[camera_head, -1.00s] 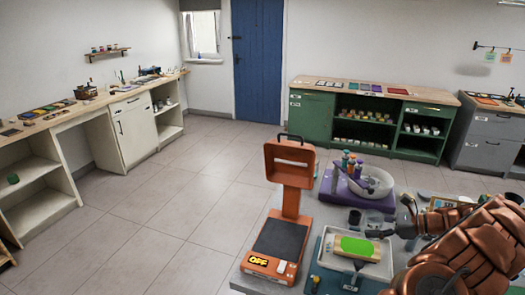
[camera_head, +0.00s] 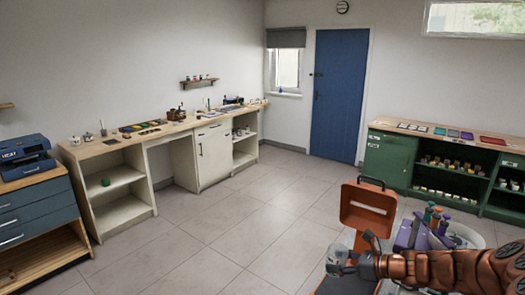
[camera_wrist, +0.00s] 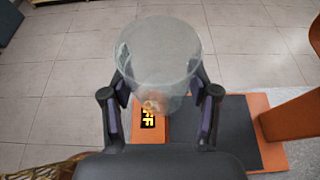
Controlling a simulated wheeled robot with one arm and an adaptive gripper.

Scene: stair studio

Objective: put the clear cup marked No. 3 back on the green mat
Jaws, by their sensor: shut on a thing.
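My gripper (camera_wrist: 158,118) is shut on a clear cup (camera_wrist: 158,55), which shows between the two fingers in the wrist view. The cup is see-through, with its round open rim towards the top of that view. I cannot read a number on it. In the head view my gripper (camera_head: 349,258) holds the small clear cup (camera_head: 336,255) in front of the orange scale. A small green flat piece (camera_head: 439,131) lies in a row of coloured pieces on the far green cabinet. I cannot tell whether it is the green mat.
The orange scale (camera_head: 368,209) stands below and beside my gripper; its display shows in the wrist view. A purple rack with bottles (camera_head: 430,214) is to its right. A pale bench (camera_head: 103,148) with coloured pieces lines the left wall. The floor between is clear.

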